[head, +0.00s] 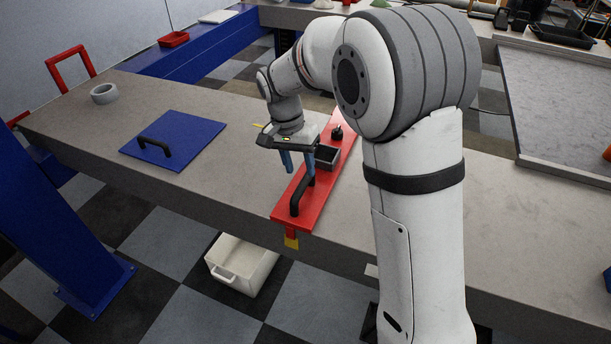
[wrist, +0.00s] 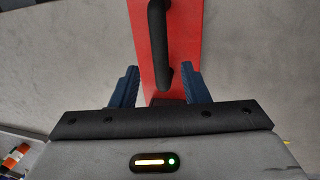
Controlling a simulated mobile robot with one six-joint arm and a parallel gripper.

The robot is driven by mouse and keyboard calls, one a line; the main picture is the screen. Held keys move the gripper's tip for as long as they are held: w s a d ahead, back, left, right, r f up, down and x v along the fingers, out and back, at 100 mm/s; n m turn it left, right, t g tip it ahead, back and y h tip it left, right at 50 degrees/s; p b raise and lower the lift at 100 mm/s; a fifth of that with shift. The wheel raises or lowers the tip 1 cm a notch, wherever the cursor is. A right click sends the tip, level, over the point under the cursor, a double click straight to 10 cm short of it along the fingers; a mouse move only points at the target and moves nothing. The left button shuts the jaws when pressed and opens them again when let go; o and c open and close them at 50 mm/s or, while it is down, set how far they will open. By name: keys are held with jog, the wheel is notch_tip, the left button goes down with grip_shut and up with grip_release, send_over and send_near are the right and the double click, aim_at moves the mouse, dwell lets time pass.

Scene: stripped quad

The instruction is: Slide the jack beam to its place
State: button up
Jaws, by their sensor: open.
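The jack beam looks to be the long red bar (head: 288,212) lying across the grey bench top, with a black arched handle (head: 301,192), a dark open box and a black knob on it. A yellow-tipped tab hangs at its near end, over the bench's front edge. My gripper (head: 298,169) is open, pointing down over the bar close to the handle. In the wrist view the red bar (wrist: 191,50) runs between my two blue fingers (wrist: 160,84), and the handle (wrist: 158,45) lies ahead of them. Contact with the handle is not visible.
A blue plate (head: 190,150) with a black handle lies left on the bench (head: 230,105). A grey ring (head: 104,94) and a red frame stand farther left. A white bin (head: 240,264) sits on the floor below the front edge. Bench between plate and bar is clear.

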jog(key=shift+w+a+r, duration=0.1)
jog(key=shift+a+r, duration=0.05)
jog(key=shift+r, duration=0.75)
jog(key=shift+a+r, duration=0.15)
jog(key=shift+r, duration=0.75)
jog(key=s+d+r+n+t+y, duration=0.1)
jog(key=s+d+n+t, duration=0.1)
jog(key=s+d, duration=0.6)
jog(key=s+d+r+n+t+y, duration=0.1)
jog(key=s+d+r+n, duration=0.1)
jog(key=s+d, duration=0.6)
jog(key=s, duration=0.6)
jog(key=shift+d+n+t, duration=0.3)
jog(key=shift+d+t, duration=0.1)
jog(key=shift+s, duration=0.1)
